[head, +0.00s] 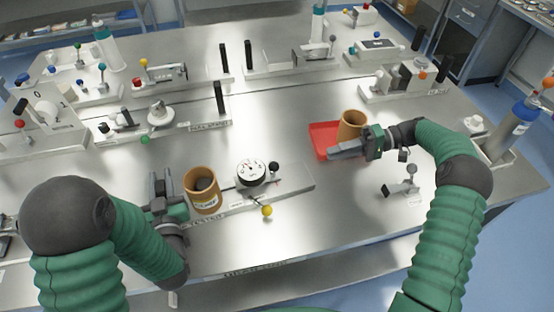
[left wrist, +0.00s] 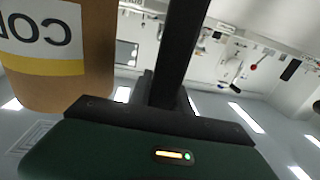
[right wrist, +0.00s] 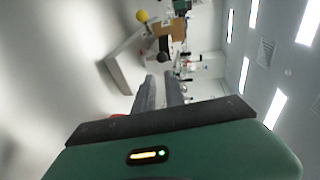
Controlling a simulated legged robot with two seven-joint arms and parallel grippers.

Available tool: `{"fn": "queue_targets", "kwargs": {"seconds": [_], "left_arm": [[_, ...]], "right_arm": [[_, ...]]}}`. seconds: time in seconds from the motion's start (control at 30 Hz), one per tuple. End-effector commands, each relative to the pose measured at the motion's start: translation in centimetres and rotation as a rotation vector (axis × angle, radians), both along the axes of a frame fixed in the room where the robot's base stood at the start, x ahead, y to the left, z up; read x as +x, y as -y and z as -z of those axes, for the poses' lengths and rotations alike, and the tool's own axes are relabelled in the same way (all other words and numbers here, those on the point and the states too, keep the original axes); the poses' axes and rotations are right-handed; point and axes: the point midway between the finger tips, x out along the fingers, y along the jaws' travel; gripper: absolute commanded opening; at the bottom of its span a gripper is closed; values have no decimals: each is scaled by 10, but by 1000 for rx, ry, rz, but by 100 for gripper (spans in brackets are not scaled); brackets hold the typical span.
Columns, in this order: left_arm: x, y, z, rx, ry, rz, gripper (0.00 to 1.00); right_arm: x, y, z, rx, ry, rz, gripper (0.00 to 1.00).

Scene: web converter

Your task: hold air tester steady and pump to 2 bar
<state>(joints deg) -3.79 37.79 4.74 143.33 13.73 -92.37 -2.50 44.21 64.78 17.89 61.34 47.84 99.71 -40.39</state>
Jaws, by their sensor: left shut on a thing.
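The air tester (head: 295,186) is a long pale base with a round white dial (head: 251,172). A black knob (head: 273,166) and a yellow ball (head: 267,210) sit beside the dial; I cannot read its needle. An orange-brown core (head: 203,199) with a label stands upright at its left part. My left gripper (head: 162,186) is beside the core, shut on a black post (left wrist: 183,45) at the tester's left end; the post is mostly hidden in the head view. My right gripper (head: 332,151) is empty, its fingers (right wrist: 160,92) slightly apart, right of the tester.
A red tray (head: 320,128) and another brown core (head: 352,122) are just behind my right gripper. A small grey-knobbed stand (head: 402,190) is at the front right. Several other stations line the back and left. Bare steel lies between tester and tray.

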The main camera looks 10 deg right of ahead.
Motion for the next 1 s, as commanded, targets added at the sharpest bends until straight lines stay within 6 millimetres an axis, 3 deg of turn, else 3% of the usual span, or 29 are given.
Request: {"fn": "queue_targets", "kwargs": {"seconds": [0.03, 0.17, 0.3, 0.5, 0.63, 0.77, 1.0], "left_arm": [[-3, 3, 11, -1, -30, 8, 0], [-3, 3, 11, -2, -30, 9, 0], [-3, 3, 11, -2, -31, 10, 0], [-3, 3, 11, -1, -30, 8, 0], [-3, 2, 11, -1, -30, 6, 0], [-3, 2, 11, -1, -30, 5, 0], [-3, 2, 11, 0, -30, 5, 0]], "right_arm": [[1, -12, -4, -52, 56, -45, 22], [0, -62, -15, -310, 370, -308, 37], [-7, -112, -35, -617, 881, -798, 37], [-7, -148, -79, -837, 1463, -1483, 37], [-6, -158, -96, -873, 1614, -1705, 37], [-4, -160, -88, -873, 1638, -1748, 37], [4, -167, -34, -869, 1635, -1743, 37]]}}
